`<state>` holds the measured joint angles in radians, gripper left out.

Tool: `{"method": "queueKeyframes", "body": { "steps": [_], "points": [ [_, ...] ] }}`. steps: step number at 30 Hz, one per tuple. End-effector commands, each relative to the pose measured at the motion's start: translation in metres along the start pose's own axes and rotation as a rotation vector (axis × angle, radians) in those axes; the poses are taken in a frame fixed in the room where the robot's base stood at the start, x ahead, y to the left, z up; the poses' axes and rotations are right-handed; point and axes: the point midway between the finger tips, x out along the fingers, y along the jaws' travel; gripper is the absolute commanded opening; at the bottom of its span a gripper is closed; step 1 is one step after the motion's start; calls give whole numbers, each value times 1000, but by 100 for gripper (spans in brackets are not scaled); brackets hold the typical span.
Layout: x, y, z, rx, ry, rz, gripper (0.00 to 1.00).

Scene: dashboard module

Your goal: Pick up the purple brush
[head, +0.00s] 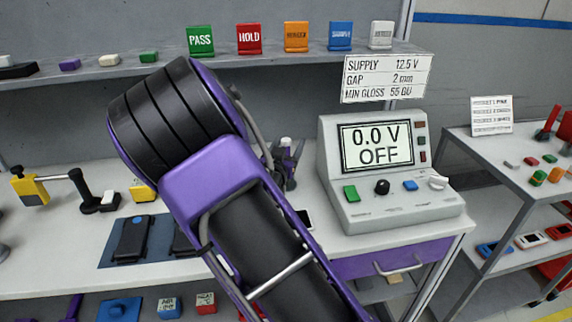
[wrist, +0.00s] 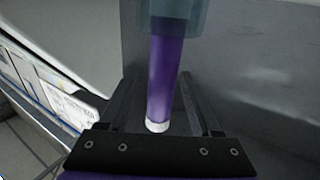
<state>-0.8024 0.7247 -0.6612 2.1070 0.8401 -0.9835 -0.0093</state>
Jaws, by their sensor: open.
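A purple cylinder with a white end, likely the purple brush's handle (wrist: 164,82), runs between the two fingers of my gripper (wrist: 158,80) in the wrist view. The fingers stand apart, with a gap visible on each side of it. Its upper part meets a teal, see-through sleeve or cup (wrist: 180,14); no bristles show. In the head view my gripper (head: 284,168) is partly hidden behind my arm, over the bench left of the power supply. A small white-ended piece, probably the same handle (head: 286,144), shows there.
The power supply (head: 386,212), reading 0.0 V OFF, stands close right of my gripper. A dark mat (head: 112,258) with black parts lies left on the bench (head: 60,240). A shelf (head: 110,76) with coloured tags is behind. A side table (head: 480,150) is at right.

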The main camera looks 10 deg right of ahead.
Motion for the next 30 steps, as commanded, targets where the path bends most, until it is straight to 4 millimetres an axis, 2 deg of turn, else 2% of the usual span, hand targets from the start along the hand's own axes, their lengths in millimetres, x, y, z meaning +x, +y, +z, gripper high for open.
{"method": "queueKeyframes", "body": {
  "steps": [7, 8, 18, 30],
  "points": [
    [3, 0, 0, 1, 0, 0, 65],
    [3, 0, 0, 1, 0, 0, 61],
    [2, 0, 0, 1, 0, 0, 0],
    [2, 0, -3, 2, 0, 0, 0]
  ]
}}
